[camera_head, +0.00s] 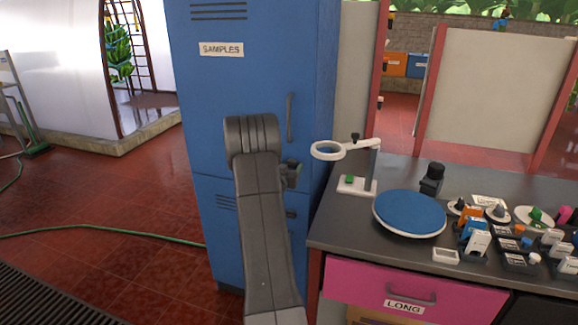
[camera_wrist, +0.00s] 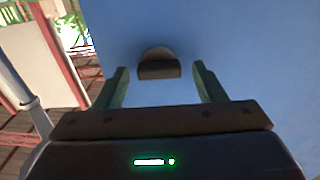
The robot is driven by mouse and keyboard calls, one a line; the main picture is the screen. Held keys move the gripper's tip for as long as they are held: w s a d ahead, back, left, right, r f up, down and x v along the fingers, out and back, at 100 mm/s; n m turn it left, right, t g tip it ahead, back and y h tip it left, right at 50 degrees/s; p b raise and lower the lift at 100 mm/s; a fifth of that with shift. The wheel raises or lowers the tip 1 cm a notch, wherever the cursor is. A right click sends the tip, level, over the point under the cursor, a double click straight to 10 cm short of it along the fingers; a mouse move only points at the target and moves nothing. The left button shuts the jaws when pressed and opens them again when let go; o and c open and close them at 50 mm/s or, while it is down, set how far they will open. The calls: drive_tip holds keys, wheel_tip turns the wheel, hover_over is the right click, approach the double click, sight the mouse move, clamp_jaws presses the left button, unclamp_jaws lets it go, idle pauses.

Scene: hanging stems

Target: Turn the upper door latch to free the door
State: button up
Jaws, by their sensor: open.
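The blue locker (camera_head: 208,130) has an upper door labelled SAMPLES with a long vertical handle (camera_head: 290,118) near its right edge. In the wrist view a dark latch knob (camera_wrist: 159,69) stands on a round base on the blue door (camera_wrist: 240,50). My gripper (camera_wrist: 160,70) is open, with one green finger on each side of the knob in the picture; I cannot tell whether they touch it. In the head view my gripper (camera_head: 291,173) is at the door's right side, partly behind my arm, and the upper latch is not clearly visible there. A lower latch (camera_head: 291,214) shows on the lower door.
Right of the locker is a dark workbench (camera_head: 335,225) with a white ring stand (camera_head: 358,184), a blue round pad (camera_head: 409,211), several small items and a pink drawer (camera_head: 415,290).

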drive_tip(key=shift+w+d, duration=0.1)
drive_tip(key=shift+w, duration=0.05)
drive_tip(key=shift+c, duration=0.2)
drive_tip(key=c, duration=0.9)
drive_tip(key=shift+c, duration=0.2)
